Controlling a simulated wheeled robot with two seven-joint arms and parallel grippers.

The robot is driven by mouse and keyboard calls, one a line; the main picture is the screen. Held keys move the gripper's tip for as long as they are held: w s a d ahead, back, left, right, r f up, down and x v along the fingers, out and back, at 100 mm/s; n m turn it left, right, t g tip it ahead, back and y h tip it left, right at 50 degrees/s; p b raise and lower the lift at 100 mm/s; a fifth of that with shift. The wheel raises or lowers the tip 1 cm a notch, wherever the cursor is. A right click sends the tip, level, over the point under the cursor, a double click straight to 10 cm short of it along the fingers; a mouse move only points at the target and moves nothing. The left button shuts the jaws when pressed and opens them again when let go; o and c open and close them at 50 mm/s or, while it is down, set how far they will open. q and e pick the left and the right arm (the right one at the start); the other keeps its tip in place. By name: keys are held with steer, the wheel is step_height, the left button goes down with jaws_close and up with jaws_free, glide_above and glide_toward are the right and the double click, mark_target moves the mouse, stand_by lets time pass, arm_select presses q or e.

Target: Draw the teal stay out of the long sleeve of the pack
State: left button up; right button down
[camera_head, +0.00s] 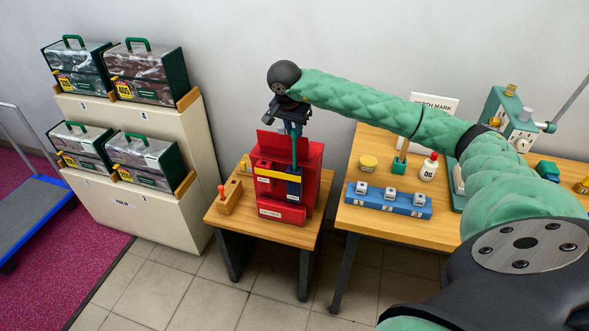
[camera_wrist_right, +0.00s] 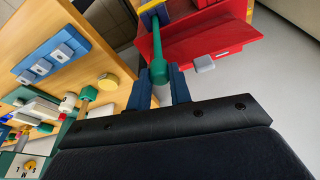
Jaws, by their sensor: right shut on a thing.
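The red pack (camera_head: 312,184) stands upright on a small wooden table, with a yellow band (camera_head: 272,174) across its front. A long dark blue sleeve (camera_head: 293,188) runs up the right of its front, beside a shorter red pocket. The teal stay (camera_head: 295,152) stands upright over the blue sleeve, its lower end at the sleeve's top; how deep it sits is hidden. My right gripper (camera_head: 294,128) is above the pack, shut on the stay's upper end. In the right wrist view the fingers (camera_wrist_right: 159,90) flank the stay's thick teal end (camera_wrist_right: 159,71). My left gripper is out of view.
A wooden block with a red peg (camera_head: 229,195) stands left of the pack.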

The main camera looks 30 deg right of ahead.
steer(key=shift+r, duration=0.15)
steer(key=shift+r, duration=0.9)
steer(key=shift+r+p, duration=0.3)
steer(key=shift+r, duration=0.85)
stand_by(0.8)
